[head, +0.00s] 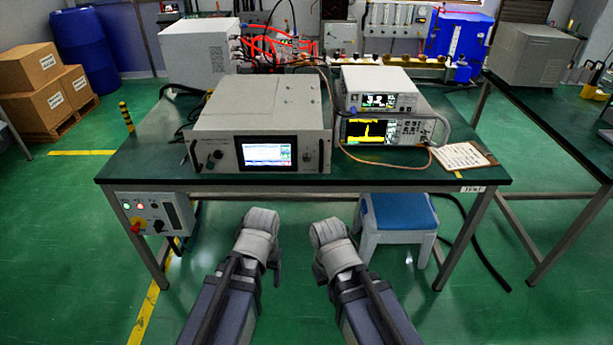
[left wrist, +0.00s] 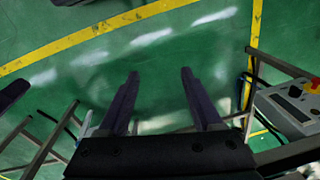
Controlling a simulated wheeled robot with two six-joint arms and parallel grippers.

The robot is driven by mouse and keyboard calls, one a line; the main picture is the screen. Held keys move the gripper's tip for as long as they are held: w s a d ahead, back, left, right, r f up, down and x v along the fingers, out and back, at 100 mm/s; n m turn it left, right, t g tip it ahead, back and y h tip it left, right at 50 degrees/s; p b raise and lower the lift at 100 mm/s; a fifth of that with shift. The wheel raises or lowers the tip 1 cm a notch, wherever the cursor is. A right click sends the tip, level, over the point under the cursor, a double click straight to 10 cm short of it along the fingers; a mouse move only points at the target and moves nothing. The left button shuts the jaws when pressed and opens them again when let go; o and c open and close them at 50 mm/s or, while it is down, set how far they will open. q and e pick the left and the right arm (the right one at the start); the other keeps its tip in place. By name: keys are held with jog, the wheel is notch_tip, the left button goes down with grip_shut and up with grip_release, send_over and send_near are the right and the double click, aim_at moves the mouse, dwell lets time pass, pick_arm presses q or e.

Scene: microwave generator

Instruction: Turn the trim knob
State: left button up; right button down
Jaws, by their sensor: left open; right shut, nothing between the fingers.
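The microwave generator (head: 258,120) is a grey box on the green bench, with a lit screen on its front panel. A dark knob (head: 218,154) sits left of the screen, and a small round control (head: 307,157) sits right of it. I cannot read which one is the trim knob. My left gripper (head: 262,225) is in front of and below the bench edge, apart from the panel. In the left wrist view its two dark fingers (left wrist: 160,74) are spread and empty above the floor. My right gripper (head: 328,233) is shut and empty, also low before the bench; its fingertips are hard to see.
The green bench (head: 130,165) has a control box (head: 152,214) with a red knob under its left end. Stacked instruments (head: 380,105) and a clipboard (head: 462,156) stand right of the generator. A blue-topped stool (head: 400,212) is below the bench, right of my right gripper.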

aim_at(307, 159)
pick_arm(q)
jog(key=w+a+f+m+t+y+b, duration=0.2)
jog(key=w+a+f+t+y+b, duration=0.15)
jog(key=w+a+f+b, duration=0.55)
jog(key=w+d+r+m+t+y+b, duration=0.1)
jog(key=w+d+r+m+t+y, duration=0.1)
jog(key=w+r+m+t, duration=0.7)
jog(key=w+d+r+m+t+h, duration=0.25)
jog(key=w+d+r+m, duration=0.25)
jog(key=d+m, duration=0.3)
jog(key=w+d+r+m+t+h, duration=0.2)
jog(key=w+d+r+m+h, duration=0.3)
jog(key=d, duration=0.5)
jog(key=shift+m+y, duration=0.3)
jog(key=shift+y, duration=0.5)
jog(key=shift+w+a+r, duration=0.1)
jog(key=shift+w+a, duration=0.05)
jog(key=shift+w, duration=1.8)
jog(key=shift+w+a+r, duration=0.1)
jog(key=shift+w, duration=1.8)
pick_arm(e)
notch_tip(307, 159, down, 12)
jog(key=w+a, duration=0.1)
jog(key=shift+a+r, duration=0.15)
jog(key=shift+r, duration=0.1)
jog(key=shift+w, duration=0.1)
